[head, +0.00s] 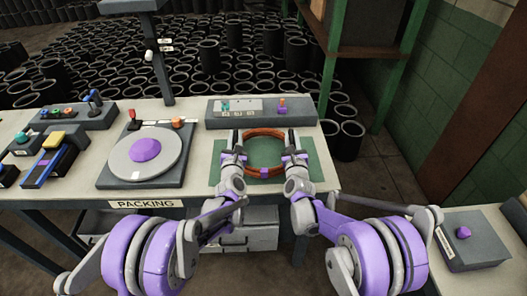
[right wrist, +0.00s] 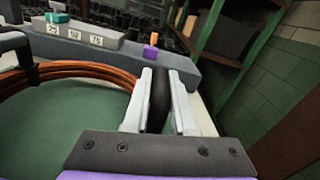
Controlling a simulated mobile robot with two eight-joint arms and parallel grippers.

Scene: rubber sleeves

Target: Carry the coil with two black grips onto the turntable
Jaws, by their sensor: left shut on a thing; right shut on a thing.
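The orange-brown coil (head: 265,132) lies on or just above a green mat (head: 316,172) at the right of the bench; I cannot tell if it touches. My left gripper (head: 237,142) is shut on its left side, where the grip is mostly hidden. My right gripper (head: 293,143) is shut on the right black grip (right wrist: 159,100), which stands between the pale fingers in the right wrist view. The coil (right wrist: 95,70) curves away to the left there. The turntable (head: 118,160), a round grey plate with a purple centre, is on the left of the bench, empty.
A grey control panel (head: 215,122) stands behind the coil. A dark post (head: 160,75) rises behind the turntable, with an orange knob (head: 178,122) near its back edge. Button boxes (head: 75,118) fill the left bench. A green rack (head: 330,80) stands behind right.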

